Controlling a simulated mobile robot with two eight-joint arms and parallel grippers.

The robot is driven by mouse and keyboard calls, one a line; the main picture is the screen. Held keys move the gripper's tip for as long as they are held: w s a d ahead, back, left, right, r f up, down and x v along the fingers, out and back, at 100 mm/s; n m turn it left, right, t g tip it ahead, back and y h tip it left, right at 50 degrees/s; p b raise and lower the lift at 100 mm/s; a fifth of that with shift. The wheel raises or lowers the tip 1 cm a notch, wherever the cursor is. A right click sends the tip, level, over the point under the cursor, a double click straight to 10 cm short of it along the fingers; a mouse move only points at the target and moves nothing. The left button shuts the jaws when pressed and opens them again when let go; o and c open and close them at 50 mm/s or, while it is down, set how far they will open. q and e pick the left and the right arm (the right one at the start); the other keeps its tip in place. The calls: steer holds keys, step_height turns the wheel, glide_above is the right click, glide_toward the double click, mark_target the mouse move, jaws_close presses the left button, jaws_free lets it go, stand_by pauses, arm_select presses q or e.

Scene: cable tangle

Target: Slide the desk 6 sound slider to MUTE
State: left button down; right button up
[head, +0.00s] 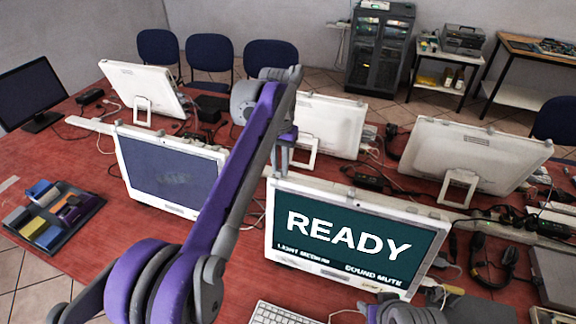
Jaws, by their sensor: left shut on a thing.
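A white monitor (345,283) at front centre right has a dark green screen reading READY, with small lines "LIGHT MEDIUM" and "SOUND MUTE" below. My purple left arm reaches up from the lower left, and its left gripper (282,166) points down at this monitor's top left corner. The gripper is shut on a small part there, which looks like the sound slider; the fingers hide most of it. I cannot read any desk number. Part of my right arm shows at the bottom right edge in front of the monitor; its fingers cannot be made out clearly.
Another white monitor (172,173) stands left on the red table (110,235), with more monitors (470,155) behind. A tray of coloured blocks (62,239) lies at far left. Headphones (490,258) and cables crowd the right. A keyboard (283,313) lies in front.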

mark_target(278, 170)
arm_select(q)
steer(key=c, duration=1.2)
jaws_free()
steer(key=shift+a, duration=0.15)
steer(key=o, duration=0.4)
steer(key=shift+a, duration=0.15)
arm_select(e)
steer(key=shift+a, duration=0.1)
arm_select(q)
steer(key=shift+r, duration=0.3)
step_height(278, 170, up, 10)
steer(key=p, duration=0.2)
arm_select(e)
steer(key=r, duration=0.1)
steer(key=w+r, duration=0.2)
steer(key=shift+r, duration=0.35)
arm_select(q)
steer(key=shift+r, duration=0.1)
